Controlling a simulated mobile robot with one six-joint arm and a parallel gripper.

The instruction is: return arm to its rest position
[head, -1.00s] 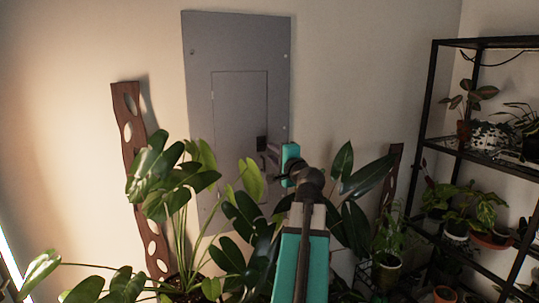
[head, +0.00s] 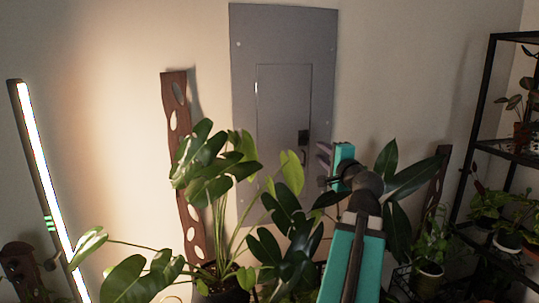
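My arm, teal and dark grey, reaches up from the bottom right of centre in the head view. My gripper (head: 323,158) is at its far end, beside the teal wrist block, and points left. It appears in front of the lower right of the grey wall panel and its small door. The fingers are small and dark, and the gap between them is unclear. I see nothing hanging from the gripper.
A large leafy plant (head: 216,160) stands left of my arm, with leaves close around it. A lit tube lamp (head: 46,190) stands at the left. The grey panel (head: 283,35) is on the wall. A black shelf (head: 483,120) with potted plants is at the right.

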